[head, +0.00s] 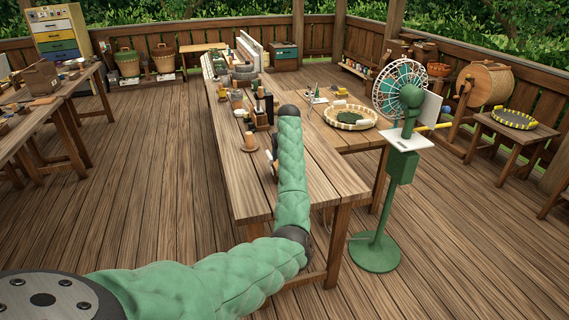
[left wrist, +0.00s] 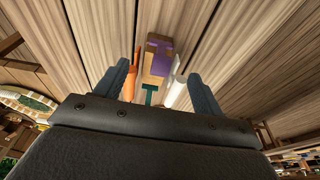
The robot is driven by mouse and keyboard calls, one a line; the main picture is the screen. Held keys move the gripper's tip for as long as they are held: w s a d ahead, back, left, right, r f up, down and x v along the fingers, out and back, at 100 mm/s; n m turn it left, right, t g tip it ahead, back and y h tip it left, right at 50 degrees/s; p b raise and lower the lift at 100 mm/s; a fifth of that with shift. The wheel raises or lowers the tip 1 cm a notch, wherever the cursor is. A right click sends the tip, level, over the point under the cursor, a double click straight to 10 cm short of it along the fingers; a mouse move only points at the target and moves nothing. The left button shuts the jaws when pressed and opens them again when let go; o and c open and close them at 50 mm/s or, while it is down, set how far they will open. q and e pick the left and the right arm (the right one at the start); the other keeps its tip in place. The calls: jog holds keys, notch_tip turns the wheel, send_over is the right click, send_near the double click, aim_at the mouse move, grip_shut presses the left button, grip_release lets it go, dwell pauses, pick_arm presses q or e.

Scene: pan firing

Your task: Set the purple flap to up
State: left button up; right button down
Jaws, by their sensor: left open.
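In the left wrist view, a purple flap (left wrist: 166,52) lies against a small wooden block with a tan face. An orange flap (left wrist: 130,84), a white flap (left wrist: 175,92) and a dark green piece (left wrist: 151,95) show just below it in the picture. My left gripper (left wrist: 160,70) is open, with one dark finger on each side of this group. I see nothing clamped between the fingers. Whether a finger touches a flap cannot be told. In the head view my green padded arm hides most of the gripper and the flaps. My right gripper is in neither view.
The long wooden table (head: 245,195) has bare planks at its near end. A wooden cup-like piece (head: 250,143) and a dark rack (head: 264,112) stand beyond. A green fan (head: 376,252) on a stand is to the right. A round tray (head: 333,123) lies behind.

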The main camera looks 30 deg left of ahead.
pick_arm(q)
jog(key=shift+s+r, duration=0.1)
jog(key=shift+r, duration=0.3)
jog(key=shift+c, duration=0.2)
